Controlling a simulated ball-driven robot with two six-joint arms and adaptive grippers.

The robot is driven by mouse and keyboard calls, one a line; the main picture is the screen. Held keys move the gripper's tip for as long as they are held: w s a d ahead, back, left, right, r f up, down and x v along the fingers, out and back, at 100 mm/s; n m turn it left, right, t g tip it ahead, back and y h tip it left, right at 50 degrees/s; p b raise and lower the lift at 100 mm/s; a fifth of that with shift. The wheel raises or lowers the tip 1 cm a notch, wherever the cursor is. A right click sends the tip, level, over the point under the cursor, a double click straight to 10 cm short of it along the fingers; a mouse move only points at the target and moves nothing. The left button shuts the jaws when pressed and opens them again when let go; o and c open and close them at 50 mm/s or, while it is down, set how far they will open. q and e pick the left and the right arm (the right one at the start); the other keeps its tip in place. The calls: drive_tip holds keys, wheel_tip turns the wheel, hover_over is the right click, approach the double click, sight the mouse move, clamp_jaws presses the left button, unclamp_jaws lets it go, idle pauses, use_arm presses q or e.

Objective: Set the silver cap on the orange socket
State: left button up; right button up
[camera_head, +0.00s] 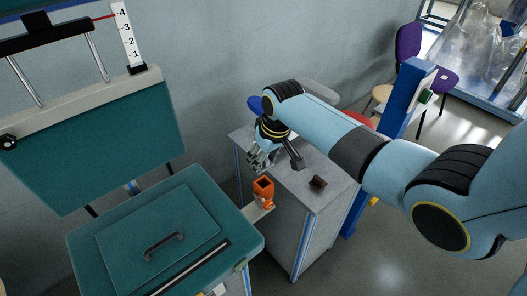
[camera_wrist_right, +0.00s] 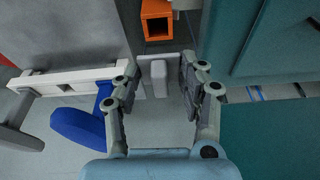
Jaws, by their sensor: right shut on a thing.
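The orange socket (camera_head: 264,188) is a square, open-topped block on a pale ledge beside the teal seat. In the right wrist view its square opening (camera_wrist_right: 157,27) shows at the top, dark inside. My right gripper (camera_head: 262,160) is above and slightly behind the socket, pointing down. In the right wrist view the gripper (camera_wrist_right: 157,80) is shut on a light grey piece, the silver cap (camera_wrist_right: 154,79), held between the fingertips. The cap is apart from the socket in that picture. In the head view the fingers mostly hide it. My left gripper is not in view.
A grey cabinet (camera_head: 300,192) stands beside the socket, with a small dark brown block (camera_head: 317,183) on its top. The teal seat (camera_head: 160,235) and teal backrest (camera_head: 100,145) fill the left. A blue post (camera_head: 400,100) and purple chair (camera_head: 408,42) are at right.

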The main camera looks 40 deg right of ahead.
sight(265, 170)
drive_tip(key=shift+d, duration=0.1)
drive_tip(key=shift+p, duration=0.4)
drive_tip(key=shift+f+b, duration=0.4)
wheel_tip(265, 170, down, 4)
drive_tip(key=shift+r+b, duration=0.25)
drive_tip(key=shift+b, duration=1)
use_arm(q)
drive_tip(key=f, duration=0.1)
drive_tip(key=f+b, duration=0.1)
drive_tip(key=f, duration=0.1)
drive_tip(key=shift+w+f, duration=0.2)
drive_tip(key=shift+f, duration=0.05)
use_arm(e)
drive_tip(key=shift+f, duration=0.8)
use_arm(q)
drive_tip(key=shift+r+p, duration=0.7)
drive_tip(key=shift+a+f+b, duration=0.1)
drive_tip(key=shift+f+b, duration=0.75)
use_arm(e)
drive_tip(key=shift+f, duration=1.05)
